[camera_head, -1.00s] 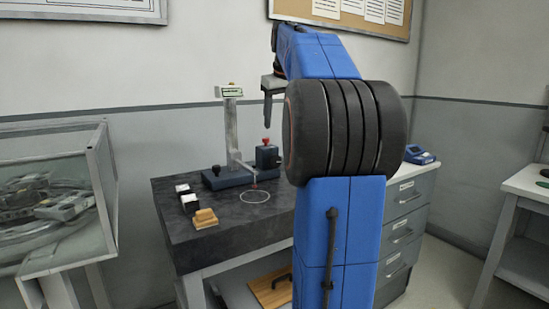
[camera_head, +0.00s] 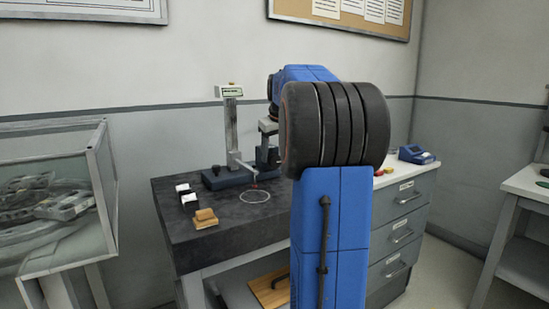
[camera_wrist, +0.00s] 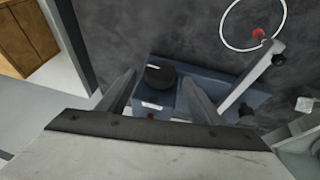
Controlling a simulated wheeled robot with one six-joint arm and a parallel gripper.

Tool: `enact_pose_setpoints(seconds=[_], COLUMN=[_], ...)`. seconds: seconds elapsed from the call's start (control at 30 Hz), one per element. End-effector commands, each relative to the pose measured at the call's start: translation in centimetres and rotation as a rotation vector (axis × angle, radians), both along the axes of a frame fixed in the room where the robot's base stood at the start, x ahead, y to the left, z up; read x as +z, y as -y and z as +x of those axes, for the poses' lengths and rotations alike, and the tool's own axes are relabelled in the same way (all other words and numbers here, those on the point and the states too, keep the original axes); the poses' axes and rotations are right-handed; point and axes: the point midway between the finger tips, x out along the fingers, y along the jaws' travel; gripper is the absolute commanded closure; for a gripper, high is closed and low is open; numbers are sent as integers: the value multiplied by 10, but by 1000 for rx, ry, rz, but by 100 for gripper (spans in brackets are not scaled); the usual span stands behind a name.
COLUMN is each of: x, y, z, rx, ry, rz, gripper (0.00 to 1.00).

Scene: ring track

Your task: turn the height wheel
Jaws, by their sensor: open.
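The height gauge has a grey column (camera_head: 231,130), a small display on top and a dark blue base (camera_head: 225,179) on the dark stone table. In the wrist view, a black round wheel (camera_wrist: 160,75) sits on a blue block (camera_wrist: 153,100) with a white label. My gripper (camera_wrist: 159,79) is open, one finger to each side of the wheel in the picture. I cannot tell whether the fingers touch it. In the head view my gripper (camera_head: 267,143) hangs low in front of the block, largely hiding it.
A thin arm with a red tip (camera_wrist: 258,33) reaches toward a white ring (camera_wrist: 252,22) on the table. A second black knob (camera_wrist: 245,112) is on the base. Drawers (camera_head: 402,230) stand right.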

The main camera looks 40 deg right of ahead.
Motion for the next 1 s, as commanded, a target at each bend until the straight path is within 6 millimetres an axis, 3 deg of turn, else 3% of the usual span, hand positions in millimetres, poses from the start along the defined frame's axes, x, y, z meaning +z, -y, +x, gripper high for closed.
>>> enact_pose_setpoints(seconds=[0.2, 0.57, 0.73, 1.0], x=[-17, -21, -21, -21], y=[4, 5, 5, 6], z=[6, 8, 8, 7], rx=[0, 0, 0, -1], ry=[-1, 0, 0, 3], rz=[0, 0, 0, 15], gripper=[40, 40, 81, 82])
